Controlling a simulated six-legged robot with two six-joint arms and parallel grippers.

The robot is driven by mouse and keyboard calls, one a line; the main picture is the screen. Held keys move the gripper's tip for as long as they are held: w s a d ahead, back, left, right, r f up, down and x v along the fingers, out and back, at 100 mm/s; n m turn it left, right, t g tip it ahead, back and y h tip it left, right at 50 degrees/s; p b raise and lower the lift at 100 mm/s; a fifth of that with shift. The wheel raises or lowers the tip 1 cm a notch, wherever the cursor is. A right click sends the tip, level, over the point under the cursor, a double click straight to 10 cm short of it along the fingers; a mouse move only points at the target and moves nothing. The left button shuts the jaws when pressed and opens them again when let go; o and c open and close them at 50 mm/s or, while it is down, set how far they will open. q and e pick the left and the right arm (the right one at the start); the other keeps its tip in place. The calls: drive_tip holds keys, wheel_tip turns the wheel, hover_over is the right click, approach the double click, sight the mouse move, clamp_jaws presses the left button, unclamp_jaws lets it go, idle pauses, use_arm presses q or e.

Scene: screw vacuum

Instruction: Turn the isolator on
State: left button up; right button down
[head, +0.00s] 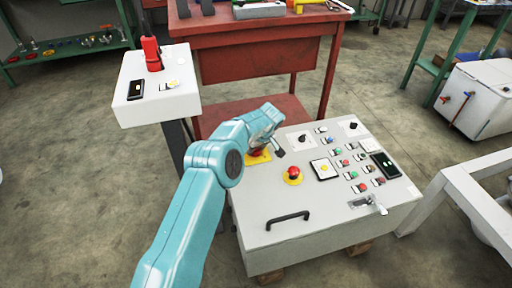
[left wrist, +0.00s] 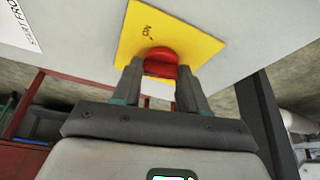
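The isolator is a red rotary knob (left wrist: 161,62) on a yellow plate (left wrist: 190,42) marked "ON". In the head view the yellow plate (head: 257,158) lies at the far left corner of the grey control box, and my left gripper (head: 263,148) partly covers the red knob. In the left wrist view my left gripper (left wrist: 161,80) has one finger on each side of the knob. Red fills the gap between the fingertips, and they look to be in contact with it. The knob's exact angle is hidden by the fingers. My right gripper is not in view.
The control box (head: 265,225) carries a red emergency button (head: 293,174), several small buttons and a black handle (head: 288,220). A white pedestal (head: 190,98) with a red object stands to the left. A red workbench (head: 265,55) stands behind.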

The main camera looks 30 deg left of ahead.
use_arm(q)
drive_tip(key=shift+m, duration=0.4)
drive_tip(key=shift+s+a+m+t+h, duration=0.1)
drive_tip(key=shift+m+t+h, duration=0.2)
drive_tip(key=shift+m, duration=0.3)
drive_tip(key=m+t, duration=0.1)
drive_tip(key=m, duration=0.1)
drive_tip(key=shift+r+m+h, duration=0.1)
drive_tip(key=shift+m+h, duration=0.2)
drive_tip(key=shift+m, duration=0.1)
drive_tip(key=m+p, duration=0.1)
drive_tip(key=m, duration=0.1)
drive_tip(key=m+h+p, duration=0.1)
drive_tip(key=m, duration=0.1)
drive_tip(key=shift+a+t+h, duration=0.15)
drive_tip(key=shift+t+h, duration=0.15)
drive_tip(key=shift+t, duration=0.1)
drive_tip(key=shift+m+h+p, duration=0.5)
drive_tip(key=shift+m+p, duration=0.05)
drive_tip(key=shift+m, duration=0.95)
drive_tip(key=o, duration=1.1)
drive_tip(key=shift+c, duration=0.2)
